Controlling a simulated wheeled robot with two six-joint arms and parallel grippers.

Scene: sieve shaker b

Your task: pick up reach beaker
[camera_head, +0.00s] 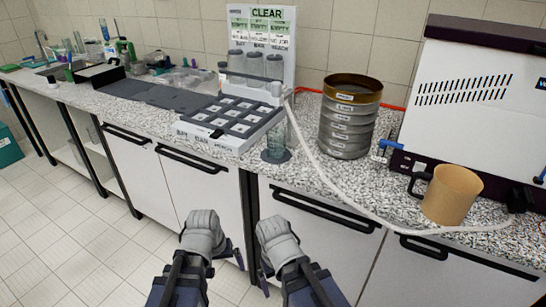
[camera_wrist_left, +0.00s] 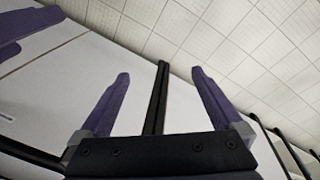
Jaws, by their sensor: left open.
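A clear glass beaker (camera_head: 276,145) stands on the speckled counter, close to its front edge, just right of a white tray (camera_head: 200,132). Several similar clear vessels (camera_head: 253,68) stand behind the tray under a sign; I cannot read for sure which vessel is labelled reach. My left gripper (camera_head: 238,258) is low in front of the cabinets, below the counter edge and apart from the beaker. In the left wrist view its two purple fingers (camera_wrist_left: 160,78) are spread, with nothing between them. My right gripper (camera_head: 265,280) is beside it, also low; its jaws do not show clearly.
A sieve stack (camera_head: 347,125) stands right of the beaker. A pale hose (camera_head: 335,181) curves past the beaker along the counter. A tan mug (camera_head: 452,194) and a white machine (camera_head: 470,95) are farther right. Black cabinet handles (camera_head: 325,213) stick out below the counter.

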